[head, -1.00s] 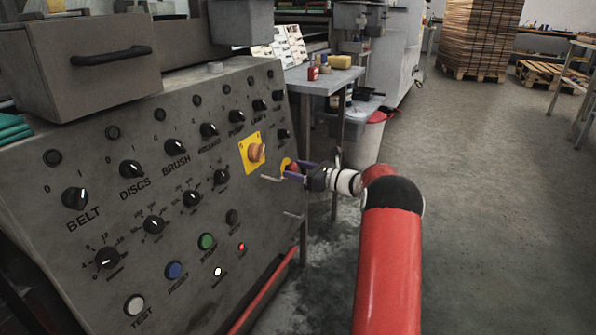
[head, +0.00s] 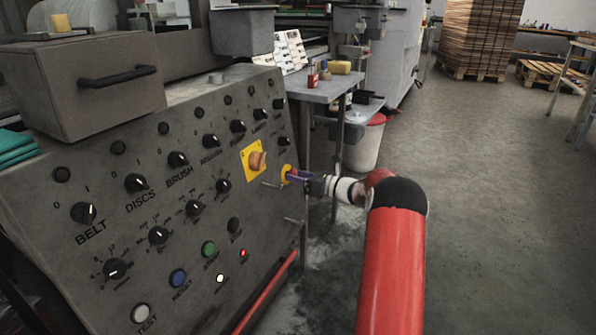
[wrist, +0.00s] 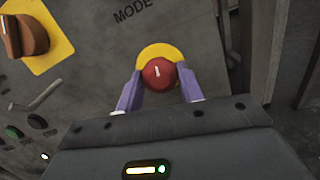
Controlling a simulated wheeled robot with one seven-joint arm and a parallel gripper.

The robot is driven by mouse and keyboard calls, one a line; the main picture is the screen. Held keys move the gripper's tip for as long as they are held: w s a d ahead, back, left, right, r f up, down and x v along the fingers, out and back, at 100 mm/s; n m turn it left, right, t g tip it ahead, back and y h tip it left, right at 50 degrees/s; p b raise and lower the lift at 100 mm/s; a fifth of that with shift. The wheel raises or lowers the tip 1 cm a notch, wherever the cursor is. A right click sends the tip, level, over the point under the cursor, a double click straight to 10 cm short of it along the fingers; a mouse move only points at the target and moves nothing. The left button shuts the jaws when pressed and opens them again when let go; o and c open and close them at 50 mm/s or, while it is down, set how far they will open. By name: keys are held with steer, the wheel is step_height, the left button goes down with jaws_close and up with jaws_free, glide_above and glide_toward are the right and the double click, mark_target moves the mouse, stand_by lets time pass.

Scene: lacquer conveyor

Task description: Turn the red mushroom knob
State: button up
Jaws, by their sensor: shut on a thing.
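The red mushroom knob (wrist: 159,74) sits on a round yellow plate (wrist: 160,50) on the sloped grey control panel. A short pale mark shows on its face in the wrist view. My gripper (wrist: 160,80) has its two purple fingers on either side of the knob, shut on it. In the head view my gripper (head: 294,177) reaches the panel's right edge from the right. There the fingers mostly hide the knob, and part of the yellow plate (head: 286,171) shows.
An orange rotary switch on a yellow square (head: 254,160) is just left of the knob. A bar handle (wrist: 38,96) sticks out below that switch in the wrist view. Several black dials and buttons cover the panel (head: 120,215).

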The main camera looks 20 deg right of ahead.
steer(key=m+p, duration=0.1)
steer(key=m+h+p, duration=0.1)
steer(key=m+p, duration=0.1)
steer(key=shift+r+p, duration=0.3)
steer(key=shift+f+m+p, duration=0.1)
steer(key=shift+m+p, duration=0.8)
steer(key=shift+m, duration=0.2)
steer(key=shift+f+m, duration=0.1)
steer(key=shift+m, duration=0.2)
steer(key=o, duration=1)
steer(key=v, duration=0.7)
steer(key=shift+s+d, duration=0.15)
steer(key=shift+s, duration=0.3)
steer(key=shift+f, duration=0.1)
